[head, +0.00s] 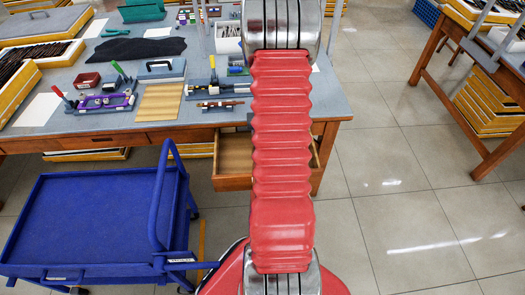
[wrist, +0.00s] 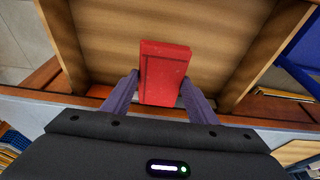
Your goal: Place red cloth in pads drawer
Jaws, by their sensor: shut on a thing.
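The red cloth (wrist: 163,62) looks like a flat, folded rectangular block in the wrist view. My gripper (wrist: 160,80) is shut on it, with one grey-purple finger at each side. The cloth shows over the wooden drawer (wrist: 105,35); I cannot tell whether it touches the drawer floor. The drawer also shows pulled open under the workbench in the head view (head: 233,160). The part of its floor in view is bare. In the head view my red arm hides the gripper, the cloth and part of the drawer.
The workbench (head: 225,117) above the drawer holds tools, a wooden slatted block (head: 160,102) and a dark cloth (head: 126,49). A blue cart (head: 85,215) stands left of the drawer. The tiled floor (head: 385,180) to the right is clear.

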